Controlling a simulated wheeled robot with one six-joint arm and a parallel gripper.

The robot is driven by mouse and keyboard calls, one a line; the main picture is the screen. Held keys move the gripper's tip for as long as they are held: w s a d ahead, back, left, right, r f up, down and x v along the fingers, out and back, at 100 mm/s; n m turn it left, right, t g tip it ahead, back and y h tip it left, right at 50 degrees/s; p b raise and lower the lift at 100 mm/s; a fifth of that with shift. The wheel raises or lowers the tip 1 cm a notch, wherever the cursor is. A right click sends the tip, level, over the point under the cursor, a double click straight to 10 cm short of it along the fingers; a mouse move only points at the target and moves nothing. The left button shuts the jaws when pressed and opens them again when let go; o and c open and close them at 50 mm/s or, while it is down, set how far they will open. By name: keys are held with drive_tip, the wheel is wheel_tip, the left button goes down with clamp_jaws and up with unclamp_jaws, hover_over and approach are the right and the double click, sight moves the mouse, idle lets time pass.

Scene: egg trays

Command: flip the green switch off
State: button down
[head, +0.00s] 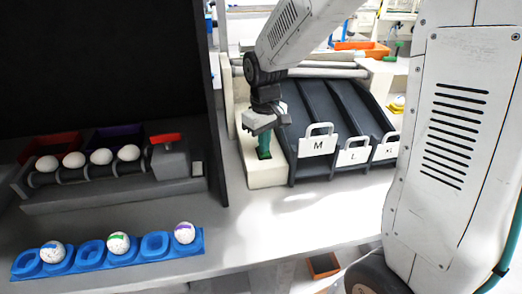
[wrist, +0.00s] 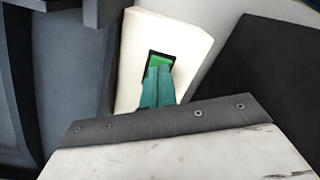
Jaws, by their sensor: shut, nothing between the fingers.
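The green switch (wrist: 163,59) sits in a black recess on top of a cream box (wrist: 190,50). The same cream box (head: 265,177) stands left of the dark chutes in the head view. My gripper (head: 264,150) is above the box, pointing down, with its teal fingers shut together and empty. In the wrist view the fingertips (wrist: 158,66) overlap the switch and hide its near part. I cannot tell whether they touch it, nor which way the switch is tilted.
Dark sloping chutes with white tags, such as the M tag (head: 318,144), stand right beside the box. A black panel (head: 216,100) rises to its left. White eggs (head: 101,157) lie on a roller rack, and a blue tray (head: 150,246) holds marked eggs in front.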

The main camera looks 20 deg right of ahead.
drive_tip(key=shift+r, duration=3.05)
drive_tip(key=shift+s, duration=0.1)
